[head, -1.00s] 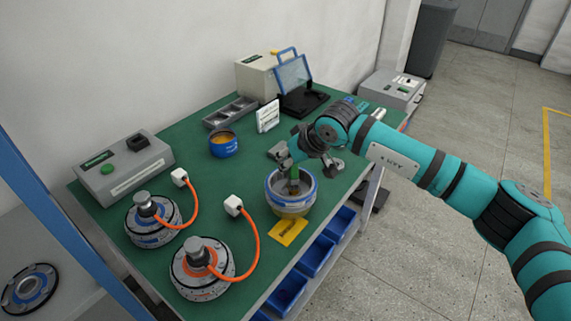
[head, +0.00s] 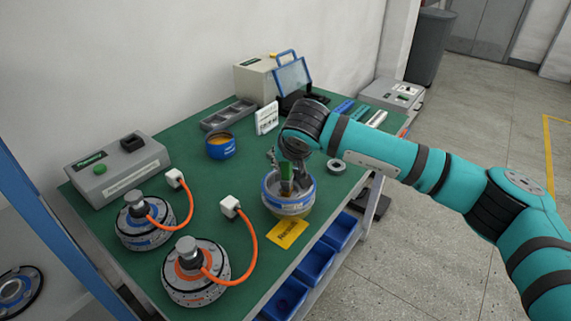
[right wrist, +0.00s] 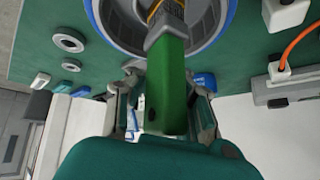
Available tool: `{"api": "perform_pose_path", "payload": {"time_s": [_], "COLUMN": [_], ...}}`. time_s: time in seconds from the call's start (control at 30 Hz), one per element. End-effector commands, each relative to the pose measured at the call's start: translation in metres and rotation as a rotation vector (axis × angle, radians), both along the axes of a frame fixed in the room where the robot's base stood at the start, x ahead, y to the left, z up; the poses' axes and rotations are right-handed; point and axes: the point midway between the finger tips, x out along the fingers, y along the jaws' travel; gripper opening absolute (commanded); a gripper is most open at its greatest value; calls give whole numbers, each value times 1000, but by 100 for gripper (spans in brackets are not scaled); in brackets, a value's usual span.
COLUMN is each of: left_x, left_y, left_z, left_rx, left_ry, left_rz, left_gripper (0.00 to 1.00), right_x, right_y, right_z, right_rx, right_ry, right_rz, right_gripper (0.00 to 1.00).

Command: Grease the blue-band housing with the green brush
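The blue-band housing (head: 289,208) is a round metal bowl with a blue rim, standing on the green table beside a yellow card. The green brush (head: 286,172) is upright with its lower end inside the housing; its green handle (right wrist: 168,85) fills the middle of the right wrist view, with its bristle end over the housing's inside (right wrist: 205,22). My right gripper (head: 288,165) is above the housing. In the wrist view its fingers (right wrist: 168,105) stand on both sides of the handle, shut on it. The bristle tips are hard to make out. My left gripper is not in view.
A blue tin with amber contents (head: 221,146) stands behind left of the housing. Two motors with orange cables (head: 147,228) (head: 195,270) stand at the front left. A yellow card (head: 287,233) lies before the housing. Metal rings (head: 336,166) lie to its right.

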Motion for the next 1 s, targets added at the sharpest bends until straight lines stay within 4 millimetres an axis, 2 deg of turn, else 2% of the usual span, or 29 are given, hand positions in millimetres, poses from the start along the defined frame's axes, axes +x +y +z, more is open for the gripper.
{"api": "perform_pose_path", "payload": {"time_s": [0.33,0.8,1.0], "left_x": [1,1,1], "left_y": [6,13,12], "left_z": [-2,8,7], "left_rx": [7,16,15], "left_ry": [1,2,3], "left_rz": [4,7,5], "left_gripper": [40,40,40], "right_x": [-1,0,0], "right_y": [0,-1,0], "right_z": [-2,-2,-1], "right_rx": [1,4,2], "right_ry": [5,6,3], "right_rz": [23,599,696], "right_gripper": [0,0,0]}}
